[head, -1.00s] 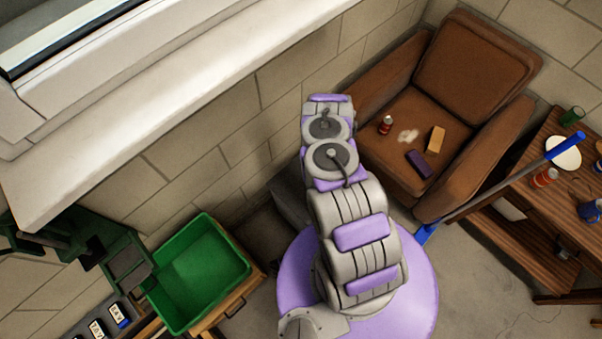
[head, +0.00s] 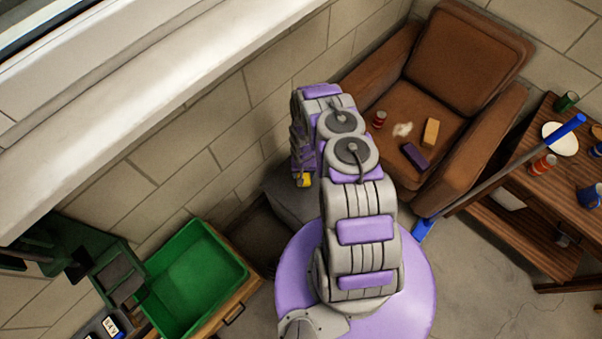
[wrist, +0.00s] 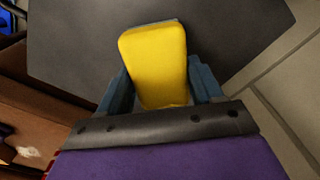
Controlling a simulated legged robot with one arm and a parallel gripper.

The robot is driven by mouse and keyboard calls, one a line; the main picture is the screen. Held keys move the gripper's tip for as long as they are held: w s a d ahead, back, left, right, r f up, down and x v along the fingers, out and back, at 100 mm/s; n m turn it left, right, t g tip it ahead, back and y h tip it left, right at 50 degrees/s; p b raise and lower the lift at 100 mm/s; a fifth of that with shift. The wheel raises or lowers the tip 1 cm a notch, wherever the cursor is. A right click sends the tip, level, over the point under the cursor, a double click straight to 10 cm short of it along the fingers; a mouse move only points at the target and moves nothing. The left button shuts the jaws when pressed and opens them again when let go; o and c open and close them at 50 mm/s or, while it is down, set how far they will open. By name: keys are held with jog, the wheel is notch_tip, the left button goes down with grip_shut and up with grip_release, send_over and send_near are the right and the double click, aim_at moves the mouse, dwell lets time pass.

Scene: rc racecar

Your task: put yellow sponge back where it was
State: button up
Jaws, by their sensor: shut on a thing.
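The yellow sponge (wrist: 153,58) is between the blue fingers of my gripper (wrist: 160,88) in the wrist view, with its far end sticking out past them. In the head view only a small yellow part of the sponge (head: 304,180) shows under my gripper (head: 303,172), left of my arm. My gripper is shut on it. A dark grey surface (wrist: 75,45) lies behind the sponge in the wrist view; I cannot tell how far below it is.
A brown armchair (head: 465,65) at the right holds a red can (head: 379,119), an orange-tan block (head: 431,132) and a purple block (head: 414,156). A grey box (head: 290,205) stands by the wall. A green bin (head: 195,280) is left. A blue-ended pole (head: 490,180) crosses beside a wooden table (head: 530,185).

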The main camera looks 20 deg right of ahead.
jog(key=shift+w+a+f, duration=0.1)
jog(key=shift+w, duration=1)
notch_tip(320, 180, down, 4)
jog(key=shift+r+b, duration=0.2)
jog(key=shift+b, duration=0.45)
jog(key=o, duration=0.9)
jog(key=shift+o, duration=0.2)
jog(key=shift+r, duration=0.1)
notch_tip(320, 180, up, 12)
jog(key=p, duration=0.3)
jog(key=shift+p, duration=0.3)
jog(key=shift+s, duration=0.1)
